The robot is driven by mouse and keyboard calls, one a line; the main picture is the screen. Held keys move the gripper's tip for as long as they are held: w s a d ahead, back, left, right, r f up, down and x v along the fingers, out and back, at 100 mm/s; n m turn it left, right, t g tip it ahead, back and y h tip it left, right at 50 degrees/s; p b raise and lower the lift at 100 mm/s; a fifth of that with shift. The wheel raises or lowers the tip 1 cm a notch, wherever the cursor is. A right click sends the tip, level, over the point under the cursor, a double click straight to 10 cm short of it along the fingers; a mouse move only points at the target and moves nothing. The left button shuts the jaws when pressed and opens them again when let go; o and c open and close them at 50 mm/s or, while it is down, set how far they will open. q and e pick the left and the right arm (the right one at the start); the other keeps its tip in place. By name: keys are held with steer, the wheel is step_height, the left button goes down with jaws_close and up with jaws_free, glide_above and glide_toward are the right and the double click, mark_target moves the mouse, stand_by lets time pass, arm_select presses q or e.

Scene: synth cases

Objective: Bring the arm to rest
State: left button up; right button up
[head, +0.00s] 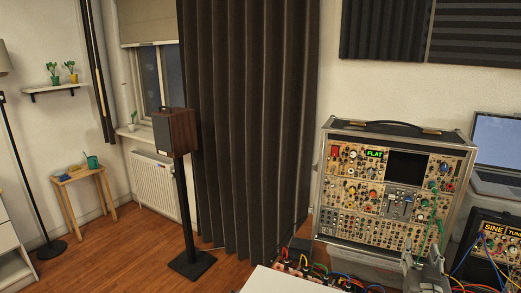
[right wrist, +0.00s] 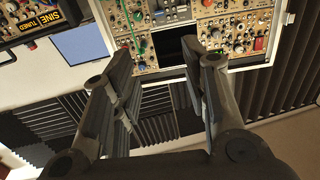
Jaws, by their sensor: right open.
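My right gripper (head: 424,262) shows at the lower right of the head view, in front of the lower right part of a synth case (head: 325,190). In the right wrist view the right gripper (right wrist: 163,70) is open, its two dark fingers spread wide apart. Nothing is between the fingers. The synth case (right wrist: 283,40) shows upside down beyond the fingertips, and I see a gap between them and its panel but cannot tell how wide. My left gripper is not in view.
A laptop (head: 497,145) and a second case marked SINE (head: 492,228) stand at the right. Green cables (head: 433,215) hang on the synth panel, and coloured cables lie in front. A speaker on a stand (head: 175,132) and wooden floor (head: 130,240) are at the left.

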steer(key=s+a+f+n+g+y, duration=0.5)
steer(key=s+a+f, duration=0.5)
steer(key=s+f, duration=0.4)
steer(key=s+a+f+n+g+y, duration=0.1)
steer(key=s+a+f+g, duration=0.3)
steer(key=s, duration=0.5)
steer(key=s+a+f+n+g+y, duration=0.15)
steer(key=s+a+f+g, duration=0.3)
steer(key=s, duration=0.45)
step_height(320, 180, down, 31)
steer(key=s+b, duration=0.3)
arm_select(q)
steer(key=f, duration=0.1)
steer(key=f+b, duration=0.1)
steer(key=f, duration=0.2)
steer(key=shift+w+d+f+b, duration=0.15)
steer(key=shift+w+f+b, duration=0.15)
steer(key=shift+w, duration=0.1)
arm_select(e)
steer(key=s+d+f+g, duration=0.1)
steer(key=s+f, duration=0.7)
steer(key=s+d+f+g, duration=0.1)
steer(key=s+d+f, duration=0.1)
steer(key=s+f, duration=0.6)
steer(key=shift+d+f, duration=0.25)
steer(key=shift+d, duration=0.05)
